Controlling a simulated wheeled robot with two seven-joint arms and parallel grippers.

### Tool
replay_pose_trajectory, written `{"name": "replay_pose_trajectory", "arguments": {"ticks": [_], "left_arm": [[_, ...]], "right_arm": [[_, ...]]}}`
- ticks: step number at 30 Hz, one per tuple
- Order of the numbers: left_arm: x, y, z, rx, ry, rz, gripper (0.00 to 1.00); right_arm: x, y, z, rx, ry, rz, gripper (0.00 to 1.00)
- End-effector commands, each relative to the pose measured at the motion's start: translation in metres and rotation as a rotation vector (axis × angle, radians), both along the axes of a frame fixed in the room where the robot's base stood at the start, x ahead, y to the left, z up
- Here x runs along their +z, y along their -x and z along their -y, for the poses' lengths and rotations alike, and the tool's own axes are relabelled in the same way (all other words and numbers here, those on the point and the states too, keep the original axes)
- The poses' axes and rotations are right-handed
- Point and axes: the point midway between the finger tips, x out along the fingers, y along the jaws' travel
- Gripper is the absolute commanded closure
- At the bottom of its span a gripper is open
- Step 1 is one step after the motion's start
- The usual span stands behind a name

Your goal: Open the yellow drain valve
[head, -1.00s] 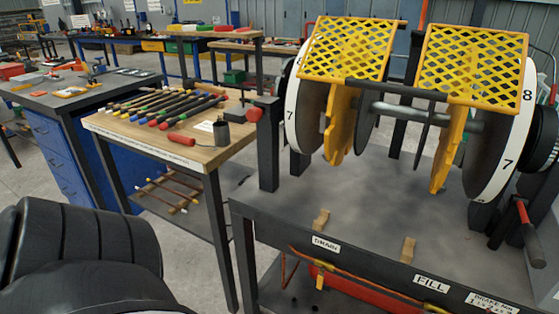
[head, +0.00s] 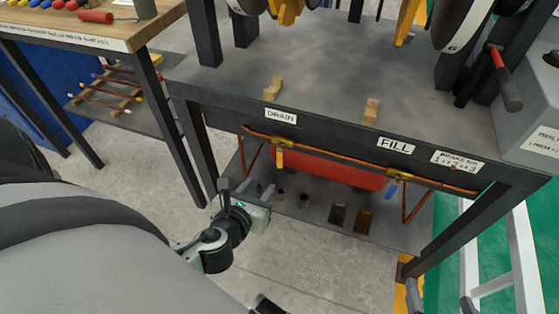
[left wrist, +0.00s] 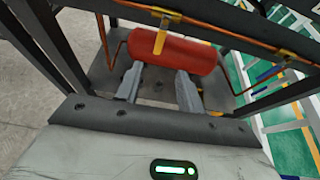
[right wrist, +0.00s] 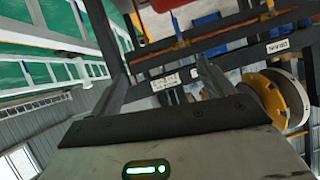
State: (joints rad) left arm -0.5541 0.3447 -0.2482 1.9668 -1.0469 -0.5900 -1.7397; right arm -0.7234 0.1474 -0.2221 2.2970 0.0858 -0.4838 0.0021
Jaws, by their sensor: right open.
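The yellow drain valve handle (head: 279,158) hangs down from the copper pipe under the DRAIN label (head: 281,116). In the left wrist view, the yellow handle (left wrist: 160,42) shows ahead, in front of the red tank (left wrist: 185,55). My left gripper (head: 246,190) is below and left of the valve in the head view. Its fingers (left wrist: 158,88) are open and empty, apart from the handle. My right gripper (head: 440,302) shows only its fingertips at the lower edge of the head view. It is open; its fingers also show in the right wrist view (right wrist: 163,75).
A blue handle (head: 392,191) hangs from the same pipe under the FILL label (head: 395,145). The bench's front edge (head: 330,133) overhangs the pipe and red tank (head: 325,168). Small parts stand on the lower shelf (head: 300,222). A white ladder (head: 520,255) stands at right.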

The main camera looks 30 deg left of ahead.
Motion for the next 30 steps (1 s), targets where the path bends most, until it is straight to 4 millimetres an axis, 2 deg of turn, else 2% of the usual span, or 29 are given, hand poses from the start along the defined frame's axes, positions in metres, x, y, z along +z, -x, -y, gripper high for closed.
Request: {"name": "replay_pose_trajectory", "arguments": {"ticks": [5, 13, 21, 25, 30], "left_arm": [[-0.008, -0.021, -0.005, -0.006, -0.019, 0.003, 0.62], [-0.031, -0.073, -0.018, -0.005, -0.015, 0.002, 0.62], [-0.052, -0.12, -0.029, -0.004, -0.012, 0.001, 0.62], [-0.057, -0.133, -0.032, -0.005, -0.013, 0.001, 0.62], [-0.059, -0.141, -0.034, -0.005, -0.011, -0.001, 0.62]], "right_arm": [[-0.004, 0.002, 0.0, 0.004, 0.003, -0.004, 0.19], [-0.012, 0.004, -0.001, 0.008, -0.001, -0.007, 0.19], [-0.038, -0.001, -0.009, 0.028, -0.008, -0.048, 0.19], [-0.047, -0.002, -0.011, 0.036, -0.008, -0.066, 0.19], [-0.051, -0.002, -0.012, 0.039, -0.008, -0.075, 0.19]]}}
